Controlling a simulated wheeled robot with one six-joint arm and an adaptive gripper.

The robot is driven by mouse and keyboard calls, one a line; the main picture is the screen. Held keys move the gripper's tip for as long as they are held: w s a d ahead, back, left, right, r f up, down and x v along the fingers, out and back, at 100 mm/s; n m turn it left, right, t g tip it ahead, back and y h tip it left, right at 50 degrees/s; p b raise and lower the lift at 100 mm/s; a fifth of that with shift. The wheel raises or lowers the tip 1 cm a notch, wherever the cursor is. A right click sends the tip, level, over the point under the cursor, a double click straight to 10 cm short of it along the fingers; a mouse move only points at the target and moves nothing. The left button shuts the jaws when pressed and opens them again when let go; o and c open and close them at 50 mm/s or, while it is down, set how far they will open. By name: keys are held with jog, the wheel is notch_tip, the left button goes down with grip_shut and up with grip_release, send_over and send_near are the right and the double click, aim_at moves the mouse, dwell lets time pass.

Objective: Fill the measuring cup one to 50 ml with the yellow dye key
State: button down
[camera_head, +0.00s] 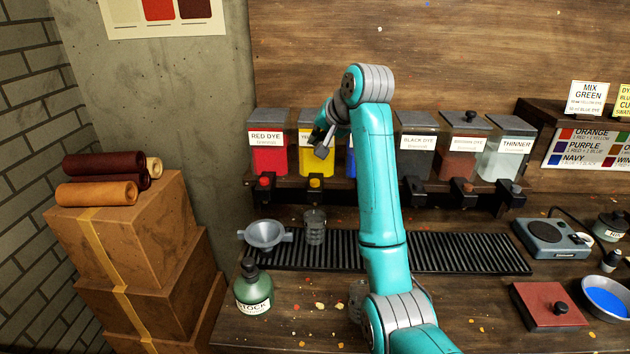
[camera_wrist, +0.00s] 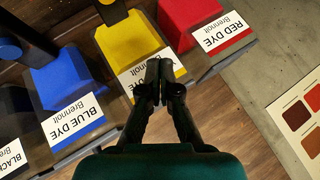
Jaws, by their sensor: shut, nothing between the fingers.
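The yellow dye tank (camera_head: 309,163) stands on the shelf between the red and blue tanks. Its yellow key (camera_head: 315,183) sits at the front below it. My gripper (camera_head: 321,145) is shut and empty in front of the upper part of this tank, above the key. A clear measuring cup (camera_head: 315,228) stands on the black grate below the yellow key. Another clear vessel (camera_head: 356,300) is partly hidden by my arm. I cannot read which cup is one.
The red tank (camera_head: 268,160) is left; black, brown and thinner tanks (camera_head: 508,160) stand right. A grey funnel-like dish (camera_head: 265,235) is beside the cup, and a green stock bottle (camera_head: 253,288) is in front. A scale (camera_head: 552,238) is at right.

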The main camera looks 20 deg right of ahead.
aim_at(317, 182)
jog(key=shift+f, duration=4.3)
jog(key=shift+f, duration=0.1)
jog(key=shift+f, duration=0.3)
jog(key=shift+f, duration=0.55)
dwell(0.4)
jog(key=shift+r, duration=0.95)
jog(key=shift+r, duration=2.5)
